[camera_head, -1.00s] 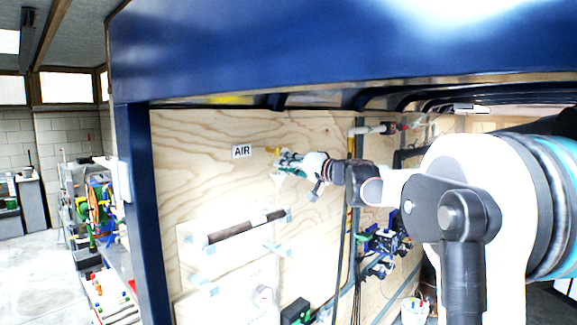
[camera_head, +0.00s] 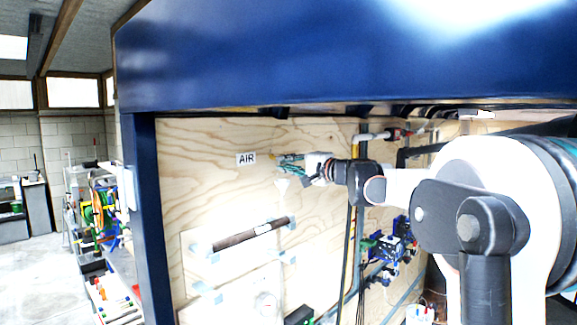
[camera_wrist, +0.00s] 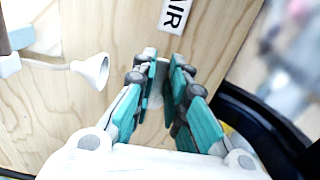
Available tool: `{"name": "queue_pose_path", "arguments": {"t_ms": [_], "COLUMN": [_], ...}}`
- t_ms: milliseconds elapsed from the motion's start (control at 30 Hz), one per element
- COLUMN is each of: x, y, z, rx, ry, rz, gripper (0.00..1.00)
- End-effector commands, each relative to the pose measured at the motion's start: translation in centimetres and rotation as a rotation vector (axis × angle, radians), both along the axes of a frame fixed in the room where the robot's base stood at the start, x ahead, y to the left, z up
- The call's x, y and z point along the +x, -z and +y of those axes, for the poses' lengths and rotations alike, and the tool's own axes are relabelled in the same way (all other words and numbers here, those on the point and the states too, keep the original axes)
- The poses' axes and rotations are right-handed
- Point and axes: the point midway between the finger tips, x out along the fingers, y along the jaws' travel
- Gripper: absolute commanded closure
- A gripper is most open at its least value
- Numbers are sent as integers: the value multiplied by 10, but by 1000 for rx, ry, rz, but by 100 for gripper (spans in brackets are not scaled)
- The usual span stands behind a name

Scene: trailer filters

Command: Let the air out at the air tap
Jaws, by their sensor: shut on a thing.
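The AIR label (camera_head: 246,159) is on the plywood wall, and it also shows at the top of the wrist view (camera_wrist: 173,13). A small yellow part (camera_head: 273,156) of the air tap shows just right of the label. My gripper (camera_head: 287,157) is at the tap, its teal fingers pointing left toward the label. In the wrist view my gripper (camera_wrist: 160,72) is shut on a pale, thin piece between the fingers, which I take as the tap's handle. The fingers hide most of the tap, so I cannot tell how far it is turned.
A white funnel-shaped outlet (camera_wrist: 92,70) sits close to my fingers, below the label; it shows in the head view too (camera_head: 283,183). A brown cylinder (camera_head: 250,234) is mounted lower on the wall. The blue trailer frame (camera_head: 140,200) edges the wall at left and above.

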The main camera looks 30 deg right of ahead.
Motion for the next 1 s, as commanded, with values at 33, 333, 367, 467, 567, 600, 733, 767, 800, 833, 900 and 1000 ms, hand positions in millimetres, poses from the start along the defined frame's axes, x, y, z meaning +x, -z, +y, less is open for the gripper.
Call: {"name": "queue_pose_path", "arguments": {"t_ms": [33,333,367,467,567,600,733,767,800,833,900,1000], "x": [0,0,0,0,0,0,0,0,0,0,0,0], "y": [-1,-2,-2,-2,-2,-2,-2,-2,-2,-2,-2,-2], "z": [0,0,0,0,0,0,0,0,0,0,0,0], "rx": [11,42,42,42,43,43,43,42,41,41,41,40], "ry": [1,1,1,1,1,1,1,1,1,1,1,0], "rz": [4,15,15,15,14,14,14,15,15,15,15,15], "gripper": [100,100,100,100,100,100,67,67,67,67,67,67]}}
